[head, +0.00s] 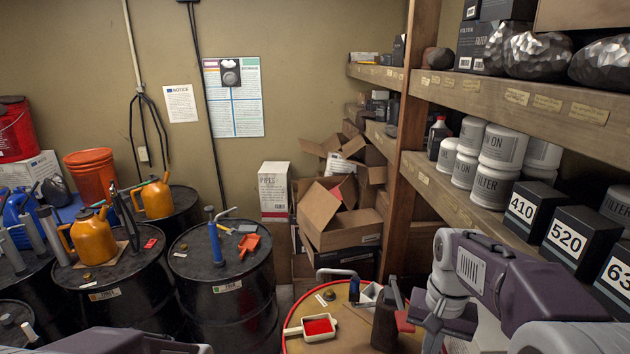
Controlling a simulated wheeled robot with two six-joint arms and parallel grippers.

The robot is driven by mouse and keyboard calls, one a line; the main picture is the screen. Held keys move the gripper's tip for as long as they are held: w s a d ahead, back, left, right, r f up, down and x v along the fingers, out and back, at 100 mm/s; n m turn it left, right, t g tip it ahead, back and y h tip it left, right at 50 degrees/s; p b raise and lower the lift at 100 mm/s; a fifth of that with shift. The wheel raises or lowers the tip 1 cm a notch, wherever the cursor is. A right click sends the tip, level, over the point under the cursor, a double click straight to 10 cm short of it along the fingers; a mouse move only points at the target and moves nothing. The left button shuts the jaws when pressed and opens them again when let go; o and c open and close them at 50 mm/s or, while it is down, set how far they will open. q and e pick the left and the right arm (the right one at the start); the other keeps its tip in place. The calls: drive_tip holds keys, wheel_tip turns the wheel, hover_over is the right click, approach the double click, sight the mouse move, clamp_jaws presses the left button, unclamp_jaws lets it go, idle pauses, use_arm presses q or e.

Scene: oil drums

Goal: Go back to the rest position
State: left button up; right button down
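My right arm comes in from the right, and its gripper (436,322) hangs low beside the right edge of an orange-rimmed drum (292,340). Whether its fingers are open or shut is unclear at this angle. Only a link of my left arm shows at the bottom edge on the left; the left gripper is out of the picture. On the drum top are a white scoop-like tray with red inside (318,327), a blue-handled tool (338,274) and a dark block-like object (385,322) close to my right gripper.
Black drums (225,275) stand at left, carrying orange oil cans (92,236), a blue pump (215,238) and an orange-red scraper (249,245). Cardboard boxes (335,215) are piled in the corner. Wooden shelves (520,100) with filter jars and numbered boxes (567,240) line the right, close to my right arm.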

drive_tip(key=s+a+f+n+b, duration=0.1)
drive_tip(key=f+b, duration=0.4)
drive_tip(key=f, duration=0.5)
drive_tip(key=s+a+f+n+b, duration=0.2)
drive_tip(key=s+f+b, duration=0.2)
drive_tip(key=f, duration=0.6)
drive_tip(key=s+a+f+n+t+b, duration=0.1)
drive_tip(key=s+f+b, duration=0.2)
drive_tip(key=f+b, duration=0.4)
wheel_tip(320, 180, down, 3)
drive_tip(key=shift+s+a+r+n+b, duration=0.1)
drive_tip(key=shift+s+a+n+b, duration=0.15)
drive_tip(key=shift+n+b, duration=0.15)
